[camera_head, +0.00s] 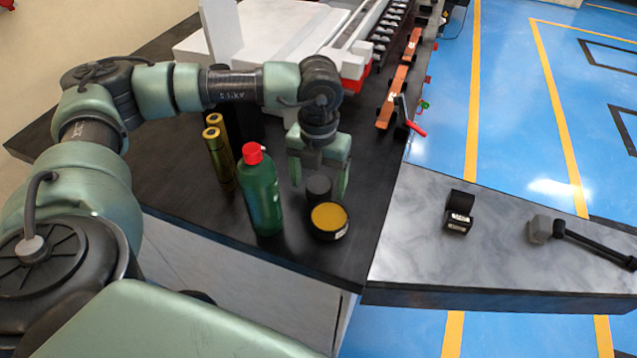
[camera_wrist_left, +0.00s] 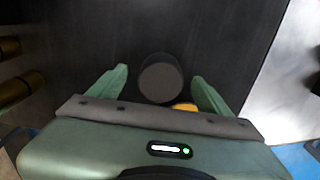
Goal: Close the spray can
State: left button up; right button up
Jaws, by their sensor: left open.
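Two slim gold-olive cylinders, which look like spray cans, stand upright side by side: the nearer can (camera_head: 219,160) and the farther can (camera_head: 214,121). They also show at the left edge of the left wrist view, the nearer can (camera_wrist_left: 17,90) and the farther can (camera_wrist_left: 9,47). A short dark cylinder, perhaps a cap (camera_head: 318,188), stands on the black tabletop. It also shows in the left wrist view (camera_wrist_left: 160,78). My left gripper (camera_head: 319,183) is open and points down, its fingers on either side of this dark piece with gaps. My right gripper is not in view.
A green bottle with a red cap (camera_head: 262,195) stands left of my left gripper. A round tin with yellow contents (camera_head: 329,219) is close in front of it.

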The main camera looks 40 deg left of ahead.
aim_at(319, 184)
pick_arm(q)
jog(key=shift+f, duration=0.6)
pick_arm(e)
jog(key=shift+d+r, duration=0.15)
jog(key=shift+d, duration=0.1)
pick_arm(q)
jog(key=c, duration=1.4)
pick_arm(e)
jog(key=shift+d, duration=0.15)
pick_arm(q)
jog(key=shift+r, duration=0.6)
notch_tip(319, 184, up, 19)
jog(key=b, duration=0.3)
jog(key=shift+f, duration=0.1)
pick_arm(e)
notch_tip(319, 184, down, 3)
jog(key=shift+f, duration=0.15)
